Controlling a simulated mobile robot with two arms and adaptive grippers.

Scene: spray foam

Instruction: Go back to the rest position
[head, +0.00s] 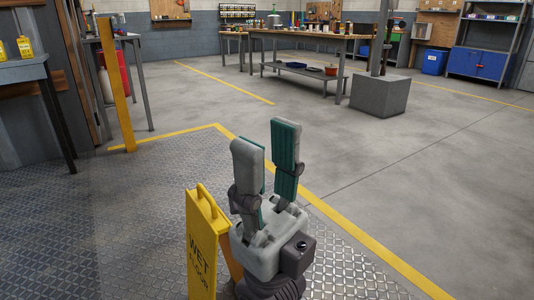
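My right gripper (268,155) stands upright at the bottom middle of the head view. Its two teal-padded fingers point up and are apart, with nothing between them. The yellow wet floor sign (203,245) is just left of and partly behind the gripper, standing on the metal plate floor; the gripper's body hides part of it. I cannot tell whether they touch. My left gripper is not in view.
A yellow post (117,98) and a table (22,70) stand at the left. A long workbench (310,37) is at the back, with a column on a concrete block (379,94) nearby. A blue cabinet (478,62) stands at the far right. The concrete floor at the right is clear.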

